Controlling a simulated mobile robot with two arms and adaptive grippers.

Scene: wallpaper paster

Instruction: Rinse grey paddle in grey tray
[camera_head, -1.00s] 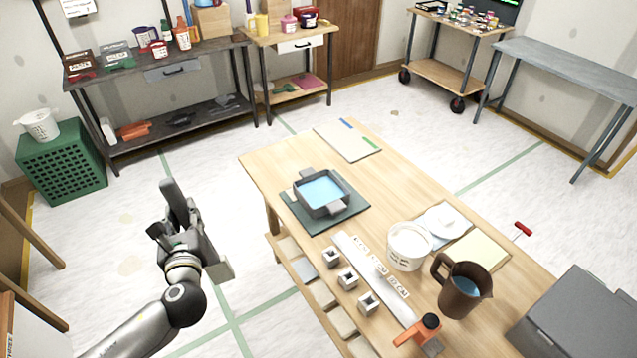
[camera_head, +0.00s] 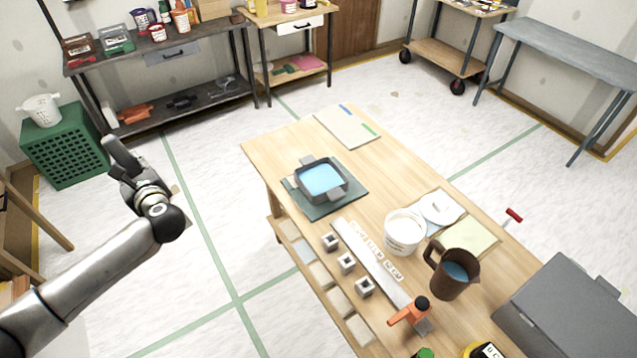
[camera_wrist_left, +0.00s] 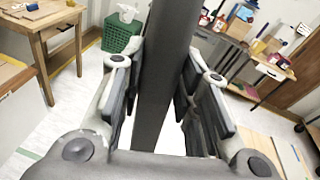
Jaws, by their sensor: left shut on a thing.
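The grey tray (camera_head: 346,190), holding blue water, sits on a dark green mat (camera_head: 300,206) on the wooden table. My left gripper (camera_head: 124,165) is over the floor, well to the left of the tray and apart from it. In the left wrist view, the gripper (camera_wrist_left: 165,95) is shut on a dark grey bar, which looks like the grey paddle (camera_wrist_left: 168,60). The bar runs up between the fingers and out of the top of the picture; its far end is hidden there. My right gripper is not in view.
On the table (camera_head: 285,145) are a white tub (camera_head: 403,236), a brown jug (camera_head: 449,281), several small metal blocks (camera_head: 346,263) and an orange-handled tool (camera_head: 408,315). A green crate (camera_head: 65,150) stands at the left. The floor between my gripper and the table is clear.

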